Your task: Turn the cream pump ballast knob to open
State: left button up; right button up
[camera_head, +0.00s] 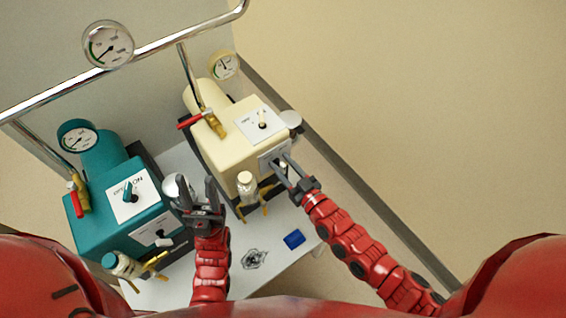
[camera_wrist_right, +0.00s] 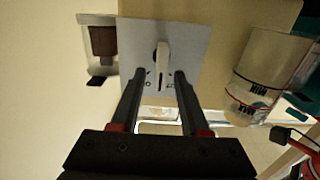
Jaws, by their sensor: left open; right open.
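The cream pump (camera_head: 225,150) stands at the back of the white bench. Its top has a white label with a small cream-and-black knob (camera_head: 263,124); the lettering is too small to read surely. My right gripper (camera_head: 278,163) is open at the pump's front plate. In the right wrist view a pale lever knob (camera_wrist_right: 162,65) on a grey plate (camera_wrist_right: 190,45) lies ahead of and between the open fingers of my right gripper (camera_wrist_right: 160,75), with no clear contact. I cannot tell which knob is the ballast knob. My left gripper (camera_head: 196,183) is open and empty, between the pumps.
A teal pump (camera_head: 100,215) with its own knob (camera_head: 129,192) stands at the left. A glass bottle (camera_head: 246,185) is on the cream pump's front; it also shows in the right wrist view (camera_wrist_right: 258,85). A blue item (camera_head: 294,239) lies on the bench (camera_head: 275,270). A chrome rail (camera_head: 165,42) crosses above.

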grip_shut()
dwell(0.4)
jog(key=shift+w+d+f+m+b, duration=0.1)
jog(key=shift+d+f+m+b, duration=0.1)
jog(key=shift+m+b, duration=0.55)
jog(key=b, duration=0.1)
jog(key=m+b, duration=0.1)
jog(key=shift+w+d+m+b, duration=0.15)
jog(key=shift+m+b, duration=0.1)
jog(key=shift+b, duration=0.15)
jog(key=shift+w+d+m+b, duration=0.15)
jog(key=shift+d+m+b, duration=0.05)
jog(key=shift+m+b, duration=1.25)
jog(key=shift+r, duration=0.1)
